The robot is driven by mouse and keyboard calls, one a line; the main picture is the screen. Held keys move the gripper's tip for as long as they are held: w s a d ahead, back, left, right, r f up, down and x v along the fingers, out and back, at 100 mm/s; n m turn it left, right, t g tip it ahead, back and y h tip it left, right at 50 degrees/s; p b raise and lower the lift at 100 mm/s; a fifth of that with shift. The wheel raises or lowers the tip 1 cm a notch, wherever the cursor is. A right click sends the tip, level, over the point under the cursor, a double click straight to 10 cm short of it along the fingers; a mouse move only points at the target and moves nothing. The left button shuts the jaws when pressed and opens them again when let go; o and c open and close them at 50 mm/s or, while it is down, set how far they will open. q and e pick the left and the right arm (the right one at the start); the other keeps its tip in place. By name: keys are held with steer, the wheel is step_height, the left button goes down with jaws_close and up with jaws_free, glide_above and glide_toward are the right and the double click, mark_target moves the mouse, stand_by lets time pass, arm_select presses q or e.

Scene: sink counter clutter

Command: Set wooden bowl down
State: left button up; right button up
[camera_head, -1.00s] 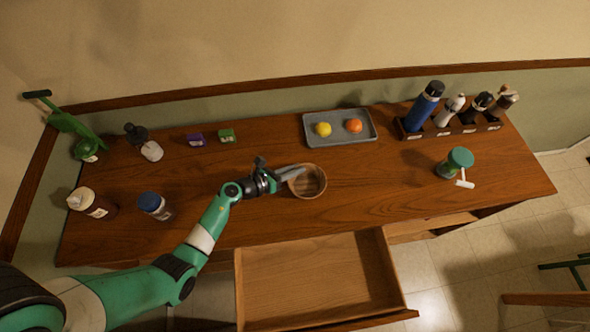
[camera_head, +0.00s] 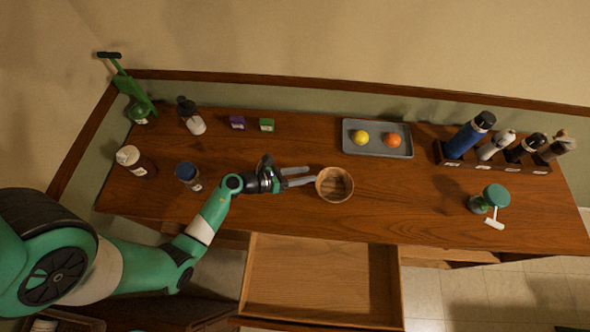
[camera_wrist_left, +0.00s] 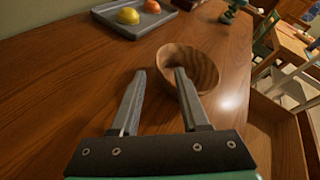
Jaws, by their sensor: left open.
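The wooden bowl (camera_head: 334,185) sits on the wooden counter near its front edge, behind the open drawer. In the left wrist view the bowl (camera_wrist_left: 192,66) is just beyond my fingers, its opening showing. My left gripper (camera_head: 311,176) is open, its fingers pointing right at the bowl's left side. In the left wrist view the gripper's fingertips (camera_wrist_left: 160,74) are spread with nothing gripped; the right finger overlaps the bowl's near side, and I cannot tell whether it touches. My right gripper does not show.
An open, empty drawer (camera_head: 320,280) juts out below the counter's front. A grey tray (camera_head: 377,153) with a yellow and an orange fruit stands behind the bowl. Several bottles stand at left.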

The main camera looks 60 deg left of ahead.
arm_select(q)
steer(key=v, duration=0.4)
